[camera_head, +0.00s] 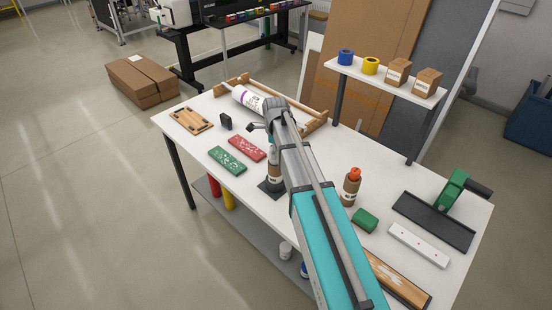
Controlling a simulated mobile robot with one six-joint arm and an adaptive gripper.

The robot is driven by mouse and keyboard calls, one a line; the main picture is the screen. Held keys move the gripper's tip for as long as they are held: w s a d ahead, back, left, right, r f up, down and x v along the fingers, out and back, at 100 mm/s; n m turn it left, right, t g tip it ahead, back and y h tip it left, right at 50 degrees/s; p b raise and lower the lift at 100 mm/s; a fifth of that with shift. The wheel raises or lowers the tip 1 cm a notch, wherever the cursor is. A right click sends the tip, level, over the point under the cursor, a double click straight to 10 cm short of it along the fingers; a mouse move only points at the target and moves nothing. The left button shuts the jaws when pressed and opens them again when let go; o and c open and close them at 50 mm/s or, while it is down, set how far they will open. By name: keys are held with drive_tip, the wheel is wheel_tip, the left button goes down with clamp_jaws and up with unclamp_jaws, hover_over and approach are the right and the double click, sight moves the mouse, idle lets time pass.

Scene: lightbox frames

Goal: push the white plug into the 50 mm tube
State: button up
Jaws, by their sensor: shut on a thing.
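A brown cardboard tube (274,173) with a pale label stands upright on a dark square base (268,187) near the middle of the table, partly covered by my arm; its label is too small to read. My gripper (272,143) points down just above this tube and is shut, its fingers mostly hidden behind my arm. The white plug is not clearly visible; a small pale patch shows at the tube's top under the gripper. Whether plug and tube touch cannot be told. A second brown tube (351,190) with an orange plug (354,173) stands to the right.
Red (247,148) and green (227,160) trays lie left of the tube. A wooden frame (312,124) with a white cylinder (247,98) lies behind. A green block (365,220), white bar (418,244) and black tray (434,221) are right. A raised shelf (385,81) stands at the back.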

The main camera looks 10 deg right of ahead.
drive_tip(key=shift+f+b, duration=1.25)
drive_tip(key=shift+f, duration=0.25)
drive_tip(key=o, duration=1.2)
drive_tip(key=shift+c, duration=0.2)
drive_tip(key=shift+r, duration=0.2)
wheel_tip(320, 180, up, 12)
drive_tip(key=p, duration=1.2)
drive_tip(key=shift+f, duration=0.15)
